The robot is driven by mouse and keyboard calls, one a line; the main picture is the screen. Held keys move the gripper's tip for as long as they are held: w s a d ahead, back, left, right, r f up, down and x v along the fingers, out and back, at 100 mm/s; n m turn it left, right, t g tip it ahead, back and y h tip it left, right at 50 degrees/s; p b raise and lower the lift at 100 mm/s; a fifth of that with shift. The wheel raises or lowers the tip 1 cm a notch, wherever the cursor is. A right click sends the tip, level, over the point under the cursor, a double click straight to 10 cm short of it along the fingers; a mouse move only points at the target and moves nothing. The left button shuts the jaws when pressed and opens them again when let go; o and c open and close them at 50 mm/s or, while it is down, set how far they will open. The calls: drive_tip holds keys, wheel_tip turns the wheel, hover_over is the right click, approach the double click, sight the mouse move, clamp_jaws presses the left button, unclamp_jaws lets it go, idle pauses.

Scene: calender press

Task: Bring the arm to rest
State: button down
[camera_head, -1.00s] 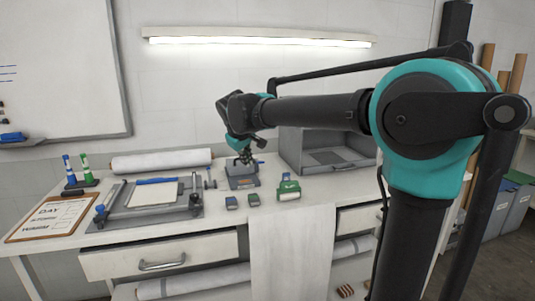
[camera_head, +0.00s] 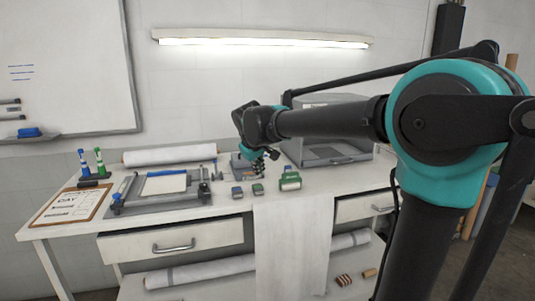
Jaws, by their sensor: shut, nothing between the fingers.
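My arm reaches in from the right of the view. My gripper (camera_head: 266,163) is small, dark and shut. It hangs above the white table (camera_head: 215,215), in front of a grey-blue stand (camera_head: 238,165) that it partly hides. Nothing shows between the fingers. In the picture it is above and between the small blocks and the grey box, and I cannot tell its exact height.
An open grey box (camera_head: 328,153) stands behind right. A clamp frame (camera_head: 128,200), clipboard (camera_head: 90,205) and paper roll (camera_head: 170,154) are left.

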drive_tip(key=s+d+f+m+g, duration=0.1)
drive_tip(key=s+d+f+m, duration=0.1)
drive_tip(key=s+d+f, duration=0.5)
drive_tip(key=s+d+f+m, duration=0.2)
drive_tip(key=s+d+f, duration=0.3)
drive_tip(key=d+f, duration=0.3)
drive_tip(key=s+d+f+m, duration=0.2)
drive_tip(key=s+d+f, duration=0.1)
drive_tip(key=s+f, duration=0.2)
drive_tip(key=s+d+f+m+g+y, duration=0.1)
drive_tip(key=s+d+f, duration=0.3)
drive_tip(key=s, duration=0.4)
drive_tip(key=shift+s+f+m, duration=0.35)
drive_tip(key=shift+f+m, duration=0.15)
